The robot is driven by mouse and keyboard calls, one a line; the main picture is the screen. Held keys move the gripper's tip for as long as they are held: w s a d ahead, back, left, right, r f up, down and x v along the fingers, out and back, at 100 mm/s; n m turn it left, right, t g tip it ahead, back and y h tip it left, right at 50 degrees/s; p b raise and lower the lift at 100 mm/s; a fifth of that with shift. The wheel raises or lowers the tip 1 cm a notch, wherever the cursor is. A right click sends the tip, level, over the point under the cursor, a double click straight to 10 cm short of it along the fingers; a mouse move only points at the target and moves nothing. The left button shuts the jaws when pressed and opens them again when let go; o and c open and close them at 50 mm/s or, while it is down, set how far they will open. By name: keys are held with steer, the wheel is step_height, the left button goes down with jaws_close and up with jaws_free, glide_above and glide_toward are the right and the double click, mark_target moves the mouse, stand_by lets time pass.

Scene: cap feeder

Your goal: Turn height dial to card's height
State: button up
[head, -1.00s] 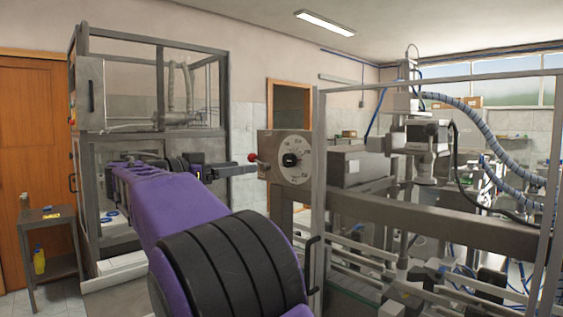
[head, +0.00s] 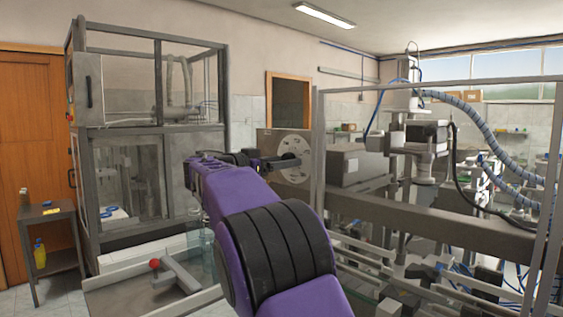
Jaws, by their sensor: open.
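The height dial (head: 292,143) is a pale round plate with dark marks around its rim, on the front of a grey box (head: 264,141) in the middle of the head view. My gripper (head: 298,160) is in front of the dial and covers its centre, so the black knob is hidden. The gripper is open. I cannot tell whether its fingers are around the knob, touching it or short of it. No card with a readable height shows.
A metal frame post (head: 318,140) stands just right of the dial, with machinery and hoses beyond. A red-balled lever (head: 155,264) is at lower left, before a glazed cabinet (head: 150,90). A small side table (head: 48,215) with a yellow bottle (head: 39,255) is far left.

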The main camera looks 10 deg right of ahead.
jaws_close()
stand_by(0.3)
steer(key=shift+n, duration=0.3)
